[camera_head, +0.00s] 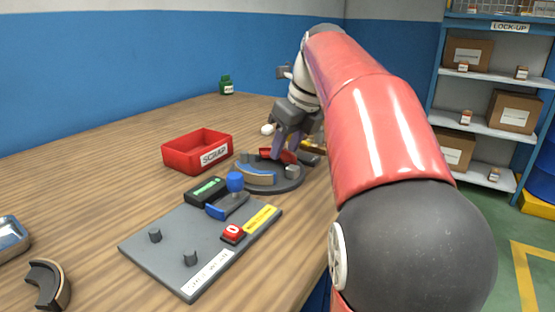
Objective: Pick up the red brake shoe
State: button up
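The red brake shoe (283,156) shows as a small red strip at the far side of a dark round backing plate (286,185). My gripper (285,151) points down right at the red shoe, with its fingers over it and hiding part of it. Whether the fingers are closed on the shoe or only around it cannot be told, and no clear gap shows between shoe and plate. A blue shoe with a tan lining (256,174) sits on the near side of the same plate.
A red SCRAP bin (197,151) stands left of the plate. In front lies a grey board (185,253) with pegs, a blue-knobbed lever (235,184) and a red button (233,232). A loose dark shoe (46,287) and metal tray (11,238) are at lower left.

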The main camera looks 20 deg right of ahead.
aim_at(285, 152)
jog(key=shift+w+a+f, duration=0.1)
jog(key=shift+w+f, duration=0.1)
jog(key=shift+f, duration=0.4)
jog(key=c, duration=0.8)
jog(key=shift+c, duration=0.2)
jog(key=shift+r, duration=0.15)
notch_tip(285, 152, up, 10)
jog(key=p, duration=0.2)
